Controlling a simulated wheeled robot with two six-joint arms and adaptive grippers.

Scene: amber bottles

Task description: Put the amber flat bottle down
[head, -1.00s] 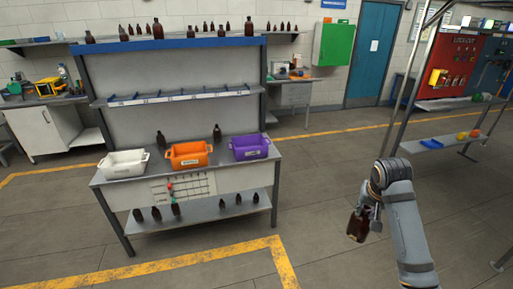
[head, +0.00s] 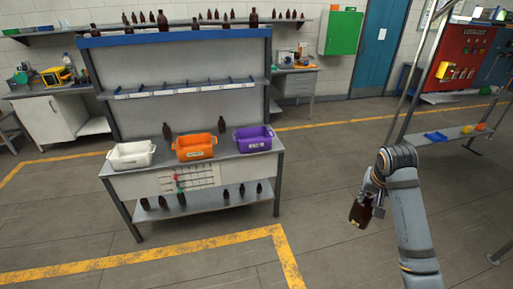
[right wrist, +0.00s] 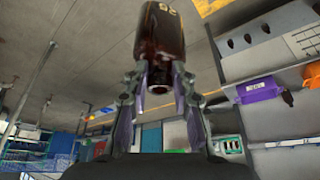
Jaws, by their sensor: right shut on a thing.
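The amber flat bottle (head: 360,212) is dark brown and hangs in my right gripper (head: 372,196), above the open floor to the right of the workbench. The right wrist view shows the bottle (right wrist: 162,35) with its neck between the two fingers of the right gripper (right wrist: 160,88), which are shut on it. A pale marking shows on its body. My left gripper is in neither view. The grey workbench (head: 222,165) stands well to the left of the held bottle.
A white bin (head: 131,154), an orange bin (head: 195,147) and a purple bin (head: 253,139) stand along the worktop. Two dark bottles stand behind them. Several more are on the lower shelf (head: 210,199) and the top shelf. A metal post and rack stand at right. Floor between is clear.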

